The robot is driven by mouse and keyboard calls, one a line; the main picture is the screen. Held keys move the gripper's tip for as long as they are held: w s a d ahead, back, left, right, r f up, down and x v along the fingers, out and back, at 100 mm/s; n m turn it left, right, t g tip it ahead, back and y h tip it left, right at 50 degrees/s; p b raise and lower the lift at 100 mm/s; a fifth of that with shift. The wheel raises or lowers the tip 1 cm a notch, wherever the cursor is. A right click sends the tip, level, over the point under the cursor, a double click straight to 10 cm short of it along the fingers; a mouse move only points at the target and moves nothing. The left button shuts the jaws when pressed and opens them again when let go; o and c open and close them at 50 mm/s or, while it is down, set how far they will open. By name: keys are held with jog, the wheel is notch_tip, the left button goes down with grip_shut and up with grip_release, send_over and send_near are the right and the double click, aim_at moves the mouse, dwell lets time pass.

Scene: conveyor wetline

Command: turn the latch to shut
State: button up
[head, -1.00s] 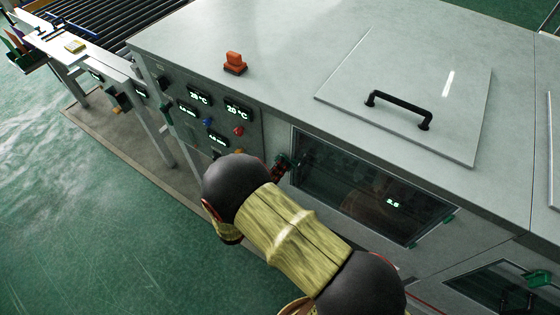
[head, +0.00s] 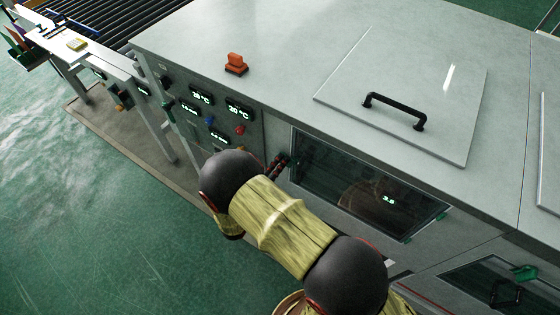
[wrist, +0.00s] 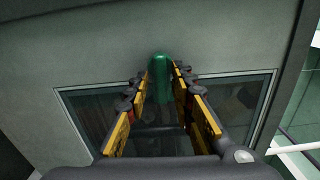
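The green latch (wrist: 161,78) sits at the edge of a dark window (wrist: 225,95) in the wrist view, upright in that picture and lying partly over the pane. My gripper (wrist: 160,80) has its two yellow and dark fingers on either side of the latch, with narrow gaps seeming to show between fingers and latch. It looks open around the latch; contact is hard to judge. In the head view my gripper (head: 280,164) is at the upper left corner of the window (head: 355,190), and the latch there is mostly hidden by the fingers.
A grey machine housing with a black-handled lid (head: 400,105) and an orange switch (head: 236,64) surrounds the window. A control panel (head: 210,115) with displays and knobs is left of my gripper. Another green latch (head: 524,272) sits at a second window, lower right.

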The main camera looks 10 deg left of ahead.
jog(key=shift+o, duration=0.4)
jog(key=v, duration=0.7)
jog(key=shift+p, duration=0.4)
dwell(0.3)
